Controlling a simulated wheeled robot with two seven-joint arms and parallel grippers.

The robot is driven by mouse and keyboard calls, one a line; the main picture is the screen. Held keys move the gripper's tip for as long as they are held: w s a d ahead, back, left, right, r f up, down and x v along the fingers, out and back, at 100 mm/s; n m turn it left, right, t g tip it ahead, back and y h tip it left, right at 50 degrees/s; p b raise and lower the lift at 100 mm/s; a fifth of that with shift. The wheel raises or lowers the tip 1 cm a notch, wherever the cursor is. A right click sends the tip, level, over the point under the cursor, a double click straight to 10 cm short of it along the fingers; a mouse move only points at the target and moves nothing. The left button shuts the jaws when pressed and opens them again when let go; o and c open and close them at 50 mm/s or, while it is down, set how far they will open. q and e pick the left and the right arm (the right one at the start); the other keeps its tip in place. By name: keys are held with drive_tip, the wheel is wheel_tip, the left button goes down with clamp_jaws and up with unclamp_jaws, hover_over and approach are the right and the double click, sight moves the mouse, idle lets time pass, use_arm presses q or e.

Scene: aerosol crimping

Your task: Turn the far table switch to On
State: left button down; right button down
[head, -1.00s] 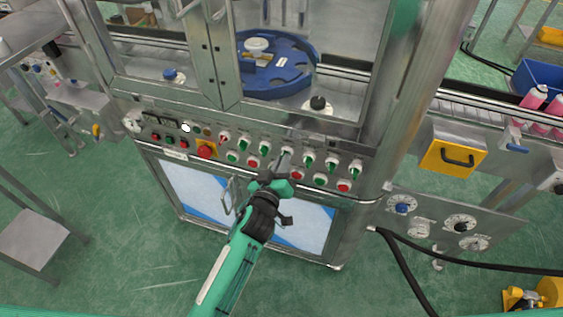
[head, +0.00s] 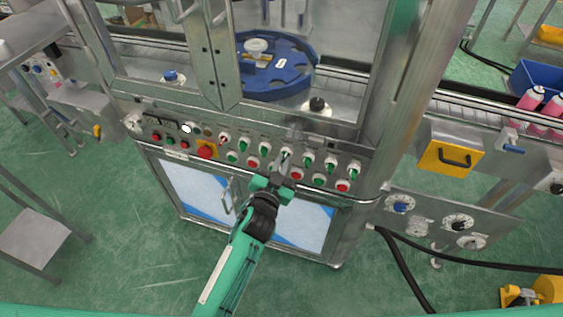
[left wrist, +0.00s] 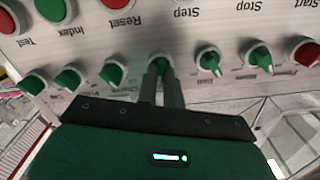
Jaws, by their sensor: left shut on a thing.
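My left gripper (head: 284,164) is at the front control panel, shut on a green-handled rotary switch (head: 286,154) in the upper row of knobs. In the left wrist view, the two fingers (left wrist: 161,84) straddle the green handle of this switch (left wrist: 160,62). Fingers cover part of the handle, so its exact angle cannot be told. Its label is not readable, so I cannot confirm it as the far table switch. My right gripper is not in view.
Similar green switches stand close on both sides, such as one to the left (head: 265,148) and one to the right (head: 308,160). Red and green push buttons sit below, including a red one (head: 296,175). A red emergency button (head: 205,151) is further left.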

use_arm(q)
drive_tip(key=shift+m, duration=1.3)
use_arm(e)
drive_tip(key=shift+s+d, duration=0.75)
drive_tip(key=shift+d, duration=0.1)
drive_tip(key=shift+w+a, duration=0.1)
